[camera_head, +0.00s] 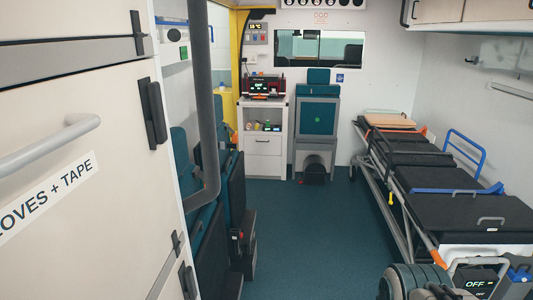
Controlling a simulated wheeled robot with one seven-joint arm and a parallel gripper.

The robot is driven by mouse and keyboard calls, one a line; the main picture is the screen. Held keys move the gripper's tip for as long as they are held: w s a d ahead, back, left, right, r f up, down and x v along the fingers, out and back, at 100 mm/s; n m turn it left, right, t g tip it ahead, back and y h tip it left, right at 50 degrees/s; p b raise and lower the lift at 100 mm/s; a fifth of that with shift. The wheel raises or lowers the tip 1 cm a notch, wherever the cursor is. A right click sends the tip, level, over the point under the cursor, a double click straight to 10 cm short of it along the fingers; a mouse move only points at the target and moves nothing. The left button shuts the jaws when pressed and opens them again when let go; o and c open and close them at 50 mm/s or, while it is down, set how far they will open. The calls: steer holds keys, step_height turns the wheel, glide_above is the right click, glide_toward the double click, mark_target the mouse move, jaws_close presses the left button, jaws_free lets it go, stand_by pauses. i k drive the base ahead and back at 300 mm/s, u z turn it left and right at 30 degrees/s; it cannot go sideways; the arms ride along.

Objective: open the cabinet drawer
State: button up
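A white cabinet (243,128) stands against the far wall, left of centre in the head view. Its upper part is an open shelf holding small items. Below the shelf is a white drawer front (263,147) with a small dark handle near its top; it looks flush with the cabinet. A second plain white panel (263,168) is under it. My gripper is not in view, so whether it is open or shut does not show. The floor-level base of the cabinet is visible.
Clear blue floor (300,230) leads to the cabinet. Folded dark seats (232,195) and a grey rail (205,110) line the left, beside a large near cabinet (75,180). A stretcher (430,180) fills the right. A teal seat (317,118) adjoins the cabinet.

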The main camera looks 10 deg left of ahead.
mark_target(254, 144)
steer(key=u, duration=0.1)
steer(key=i, duration=6.5)
steer(key=z, duration=2.5)
steer(key=k, duration=0.45)
steer(key=u, duration=0.65)
